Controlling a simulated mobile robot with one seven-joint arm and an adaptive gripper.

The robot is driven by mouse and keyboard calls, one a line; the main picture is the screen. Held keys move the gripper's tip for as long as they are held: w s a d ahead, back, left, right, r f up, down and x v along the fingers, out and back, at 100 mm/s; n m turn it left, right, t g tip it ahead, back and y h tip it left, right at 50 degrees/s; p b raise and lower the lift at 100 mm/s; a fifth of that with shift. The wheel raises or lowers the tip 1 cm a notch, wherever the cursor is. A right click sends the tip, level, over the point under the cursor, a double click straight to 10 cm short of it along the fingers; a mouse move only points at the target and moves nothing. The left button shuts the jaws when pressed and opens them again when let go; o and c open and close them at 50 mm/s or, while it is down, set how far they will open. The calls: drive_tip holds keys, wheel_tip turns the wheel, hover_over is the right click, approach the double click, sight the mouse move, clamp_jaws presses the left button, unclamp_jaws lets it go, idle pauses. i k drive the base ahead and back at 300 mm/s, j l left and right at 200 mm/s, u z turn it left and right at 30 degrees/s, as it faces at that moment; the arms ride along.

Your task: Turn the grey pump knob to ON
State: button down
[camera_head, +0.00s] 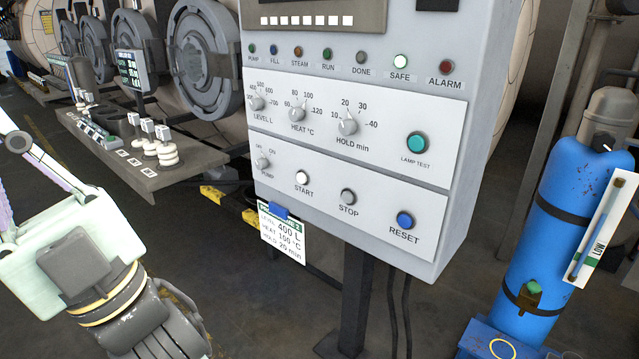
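The grey pump knob (262,163) is small and sits at the lower left of the control panel (350,183), under the OFF and ON marks. Its pointer is too small to read surely. My gripper (18,142) is at the left edge, well apart from the knob and touching nothing on the panel. Its pale body and one finger linkage show; the fingertips are cut off by the frame, so its opening is hidden.
White START (302,178), grey STOP (348,196) and blue RESET (404,220) buttons are right of the knob. A recipe card (281,236) hangs below. A blue cylinder (545,240) stands right. A console shelf (150,170) is behind left. Space before the panel is clear.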

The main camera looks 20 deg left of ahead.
sight(262, 162)
drive_tip(key=i+j+u, duration=0.2)
drive_tip(key=j, duration=0.25)
drive_tip(key=i+j+u, duration=0.15)
drive_tip(key=j, duration=0.25)
drive_tip(key=i+j+u, duration=0.2)
drive_tip(key=i+j, duration=0.05)
drive_tip(key=j, duration=0.1)
